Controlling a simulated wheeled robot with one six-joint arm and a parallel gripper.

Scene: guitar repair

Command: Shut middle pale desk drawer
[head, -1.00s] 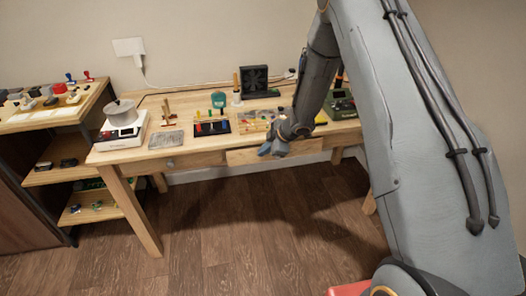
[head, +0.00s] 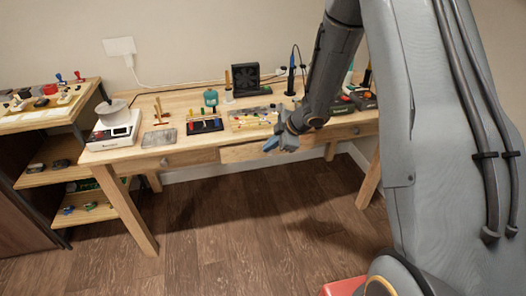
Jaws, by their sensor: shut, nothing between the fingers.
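The pale wooden desk (head: 190,106) stands against the wall. Its middle drawer (head: 240,152) has a plain pale front that seems to stand slightly proud of the desk's front edge; I cannot tell exactly how far. My gripper (head: 270,146) is shut and empty, in front of the right part of this drawer front and covering some of it. Whether the fingertips touch the front cannot be told. The left drawer with a round knob (head: 165,162) looks flush. The right drawer (head: 352,131) also looks flush, partly behind my arm.
On the desk stand a white scale with a pot (head: 115,130), a black tray (head: 205,126), a black fan (head: 245,80) and several tools. A shelf unit (head: 60,116) stands at the left. The wooden floor (head: 235,215) before the desk is clear.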

